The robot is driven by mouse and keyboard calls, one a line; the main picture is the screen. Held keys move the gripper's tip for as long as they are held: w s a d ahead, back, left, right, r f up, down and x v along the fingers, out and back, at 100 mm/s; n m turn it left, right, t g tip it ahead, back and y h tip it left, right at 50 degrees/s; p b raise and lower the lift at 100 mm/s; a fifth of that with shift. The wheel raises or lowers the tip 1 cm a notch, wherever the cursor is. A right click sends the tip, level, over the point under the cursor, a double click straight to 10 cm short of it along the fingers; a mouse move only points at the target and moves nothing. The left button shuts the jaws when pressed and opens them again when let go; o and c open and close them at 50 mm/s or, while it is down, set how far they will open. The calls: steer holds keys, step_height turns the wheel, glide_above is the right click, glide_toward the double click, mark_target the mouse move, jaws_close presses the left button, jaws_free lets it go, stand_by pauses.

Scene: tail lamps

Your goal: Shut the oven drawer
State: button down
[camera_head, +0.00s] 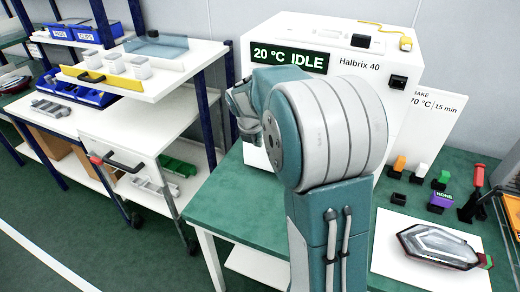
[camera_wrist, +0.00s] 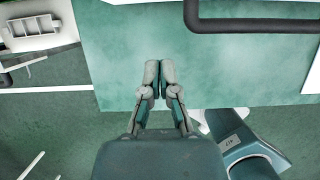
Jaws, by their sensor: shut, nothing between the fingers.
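The oven is the white box (camera_head: 430,48) marked Halbrix 40, with a display (camera_head: 290,57) reading 20 °C IDLE. It stands on the green table (camera_head: 222,205). My arm covers most of its front in the head view, so I cannot tell how far its drawer is out. In the wrist view a dark bar handle (camera_wrist: 255,24), apparently the oven's, crosses the top right above the green surface. My gripper (camera_wrist: 160,68) is shut and empty over the table, below and left of that handle, apart from it. In the head view it shows at the oven's left front (camera_head: 243,112).
A white shelf unit (camera_head: 190,55) with blue bins stands at left. On the table's right are colored blocks (camera_head: 440,180), a red-handled tool (camera_head: 474,190) and a tail lamp (camera_head: 438,247) on a white sheet. A card (camera_head: 432,105) stands beside the oven.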

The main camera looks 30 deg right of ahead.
steer(key=s+a+r+m+t+y, duration=0.1)
steer(key=s+a+r+m, duration=0.75)
steer(key=s+m, duration=0.2)
steer(key=s+a+m+t+y, duration=0.2)
steer(key=s+a+m, duration=0.3)
steer(key=s+m, duration=0.4)
steer(key=n+t+h, duration=0.2)
steer(key=n+t, duration=0.9)
steer(key=t, duration=0.1)
glide_toward(251, 146)
steer(key=w+a, duration=0.2)
steer(key=w, duration=0.2)
steer(key=shift+w+d+f+m, duration=0.1)
steer(key=shift+w+d+m, duration=0.15)
steer(key=shift+w+d, duration=1.15)
steer(key=shift+d, duration=0.1)
